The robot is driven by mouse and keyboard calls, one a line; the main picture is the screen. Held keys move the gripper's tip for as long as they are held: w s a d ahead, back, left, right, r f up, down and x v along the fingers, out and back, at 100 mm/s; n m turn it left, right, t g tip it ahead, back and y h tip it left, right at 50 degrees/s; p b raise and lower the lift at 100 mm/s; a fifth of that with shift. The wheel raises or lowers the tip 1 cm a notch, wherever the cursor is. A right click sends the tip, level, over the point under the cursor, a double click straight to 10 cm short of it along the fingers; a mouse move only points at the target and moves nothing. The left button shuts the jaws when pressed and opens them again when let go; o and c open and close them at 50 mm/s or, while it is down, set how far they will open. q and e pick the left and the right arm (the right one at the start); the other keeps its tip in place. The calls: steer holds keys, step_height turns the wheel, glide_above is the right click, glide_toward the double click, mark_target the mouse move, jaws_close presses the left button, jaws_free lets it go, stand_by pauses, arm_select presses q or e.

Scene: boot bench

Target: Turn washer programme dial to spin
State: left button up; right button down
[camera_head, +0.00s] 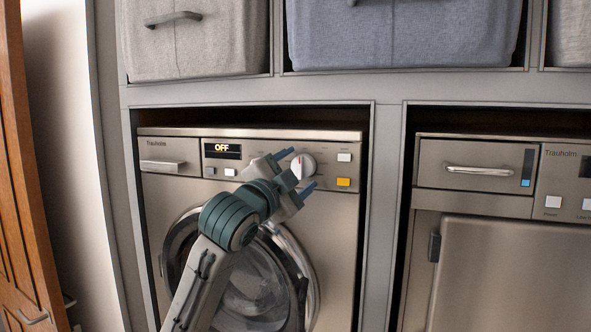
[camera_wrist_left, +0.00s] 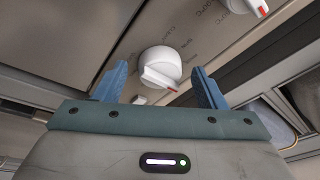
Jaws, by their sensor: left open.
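The washer (camera_head: 335,215) has a white round programme dial (camera_head: 303,165) on its front panel. Its display (camera_head: 222,151) reads OFF. My left gripper (camera_head: 301,168) is open in front of the panel, its blue fingers spread on either side of the dial in the picture. In the left wrist view the dial (camera_wrist_left: 160,66) shows ahead between the fingertips of the gripper (camera_wrist_left: 160,72), with a red mark at its lower right. I see no finger touching the dial. My right gripper is not in view.
A detergent drawer (camera_head: 165,165) is at the panel's left. A second appliance (camera_head: 510,250) stands to the right. Fabric bins (camera_head: 400,38) fill the shelf above.

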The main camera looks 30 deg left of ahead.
arm_select(q)
steer(key=c, duration=1)
steer(key=shift+f+n, duration=0.1)
steer(key=shift+n, duration=0.2)
steer(key=n+y+b, duration=0.1)
steer(key=n, duration=0.2)
steer(key=shift+d+f+y, duration=0.1)
steer(key=shift+y, duration=0.2)
steer(key=n+y, duration=0.1)
steer(key=n, duration=0.4)
steer(key=n+y+b, duration=0.1)
steer(key=n, duration=0.1)
steer(key=shift+w+d+y, duration=0.1)
steer(key=shift+d+y, duration=0.15)
steer(key=shift+y, duration=0.05)
steer(key=n, duration=0.2)
steer(key=n+y+b, duration=0.1)
steer(key=n, duration=0.2)
steer(key=shift+d+g+y, duration=0.1)
steer(key=shift+g+y, duration=0.2)
steer(key=shift+d+n+g+y+b, duration=0.1)
steer(key=shift+n+g+y+b, duration=0.45)
steer(key=shift+n, duration=1.75)
